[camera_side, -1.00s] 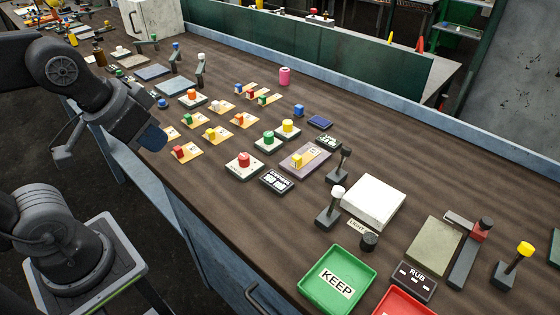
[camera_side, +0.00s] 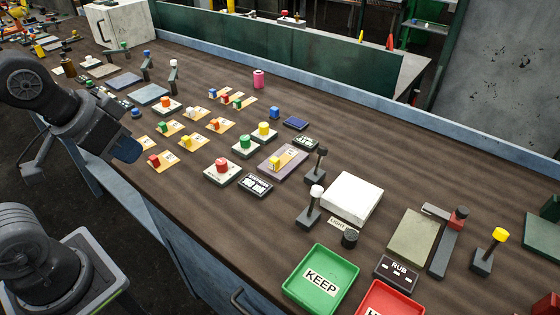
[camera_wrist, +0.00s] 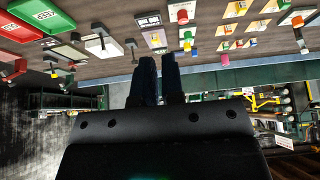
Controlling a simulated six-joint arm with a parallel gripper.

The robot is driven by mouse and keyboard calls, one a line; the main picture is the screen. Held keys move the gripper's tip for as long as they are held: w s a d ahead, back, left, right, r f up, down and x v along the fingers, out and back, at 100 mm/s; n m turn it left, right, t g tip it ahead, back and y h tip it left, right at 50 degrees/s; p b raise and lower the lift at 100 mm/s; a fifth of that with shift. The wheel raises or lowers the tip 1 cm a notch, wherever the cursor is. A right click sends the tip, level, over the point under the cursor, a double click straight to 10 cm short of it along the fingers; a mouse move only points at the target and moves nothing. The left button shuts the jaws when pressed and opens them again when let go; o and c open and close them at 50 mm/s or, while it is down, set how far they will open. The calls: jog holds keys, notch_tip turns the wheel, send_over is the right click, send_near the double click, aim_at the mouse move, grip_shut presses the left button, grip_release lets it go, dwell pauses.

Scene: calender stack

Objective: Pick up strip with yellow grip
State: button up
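Another tan strip with a yellow grip (camera_side: 187,141) lies further left among several similar strips with red and green grips. My gripper (camera_side: 128,149) hangs at the bench's near left edge, left of the strips and apart from them. In the wrist view its two dark fingers (camera_wrist: 159,66) show close together, with a thin gap and nothing seen between them. A pale plate with a yellow block (camera_wrist: 160,51) shows beyond the fingertips.
A green KEEP tray (camera_side: 321,279) and a red tray (camera_side: 390,300) stand at the front. Button blocks, red (camera_side: 222,165), green (camera_side: 246,143) and yellow (camera_side: 263,130), stand near the plate. A white block (camera_side: 352,198) and upright levers (camera_side: 315,198) stand to its right.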

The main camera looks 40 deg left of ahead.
jog(key=o, duration=0.8)
jog(key=shift+c, duration=0.2)
jog(key=w+r+n+g, duration=0.1)
jog(key=w+r+n, duration=0.25)
jog(key=w, duration=0.35)
jog(key=n+g+y, duration=0.1)
jog(key=n+g, duration=0.4)
jog(key=n, duration=1)
send_over(275, 159)
jog(key=d, duration=0.1)
notch_tip(275, 159, down, 11)
jog(key=shift+m, duration=0.25)
jog(key=f, duration=0.9)
jog(key=a+f, duration=0.1)
jog(key=f, duration=0.3)
jog(key=shift+a+f, duration=0.1)
jog(key=shift+f, duration=0.25)
